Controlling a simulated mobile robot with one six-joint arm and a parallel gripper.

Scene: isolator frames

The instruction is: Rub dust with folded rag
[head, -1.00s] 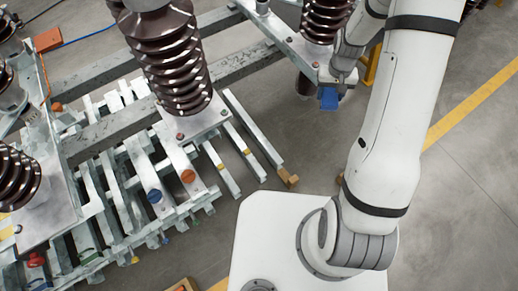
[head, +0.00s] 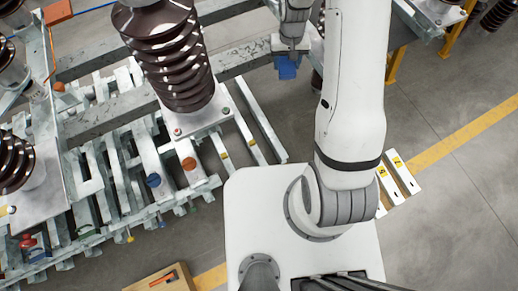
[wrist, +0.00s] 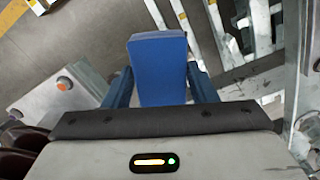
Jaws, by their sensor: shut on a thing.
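My gripper (head: 289,50) is at the top middle of the head view, above the steel frames. It is shut on the folded rag (head: 286,68), a flat blue block. In the wrist view the rag (wrist: 158,65) sits between the two dark blue fingers of my gripper (wrist: 160,85) and sticks out beyond them. The rag is held in the air, apart from the frames in the head view as far as I can tell. I cannot make out any dust in either view.
A brown ribbed insulator (head: 172,55) stands on a steel frame (head: 205,118), left of my gripper. Steel bars (head: 125,185) lie across the left side. A wooden box (head: 160,280) is at the bottom. Grey floor (head: 450,210) at right is free, with a yellow line.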

